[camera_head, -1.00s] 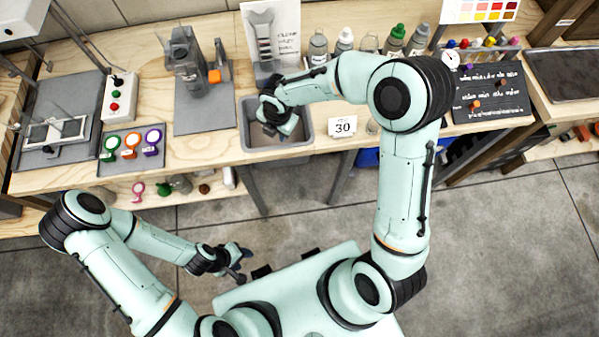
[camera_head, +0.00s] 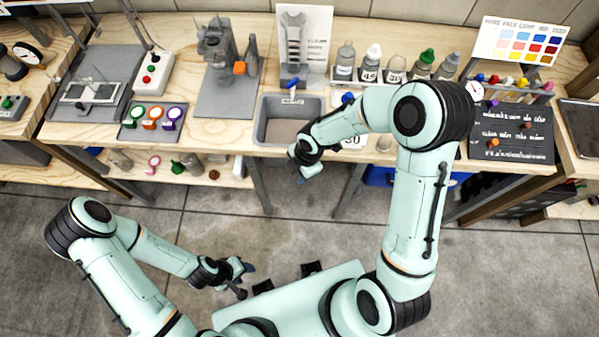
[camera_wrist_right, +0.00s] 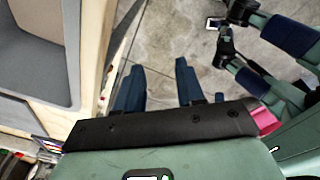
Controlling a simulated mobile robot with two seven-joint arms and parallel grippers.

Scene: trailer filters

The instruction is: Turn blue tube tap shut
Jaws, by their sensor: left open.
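A small blue piece (camera_head: 290,84) stands at the foot of the grey upright holder, above the back rim of the grey basin (camera_head: 262,122). A second blue piece (camera_head: 348,98) shows right of the basin, partly hidden by my right arm. I cannot tell for sure which is the tube tap, or how it is turned. My right gripper (camera_head: 308,172) is in front of the basin, past the bench edge, apart from both. In the right wrist view its blue fingers (camera_wrist_right: 158,88) are apart with nothing between them. My left gripper (camera_head: 244,274) is open and empty over the floor.
Several bottles (camera_head: 396,68) stand behind my right arm. A card reading 30 lies partly hidden under that arm. A dark board (camera_head: 512,132) is at the right. Floor before the bench is open.

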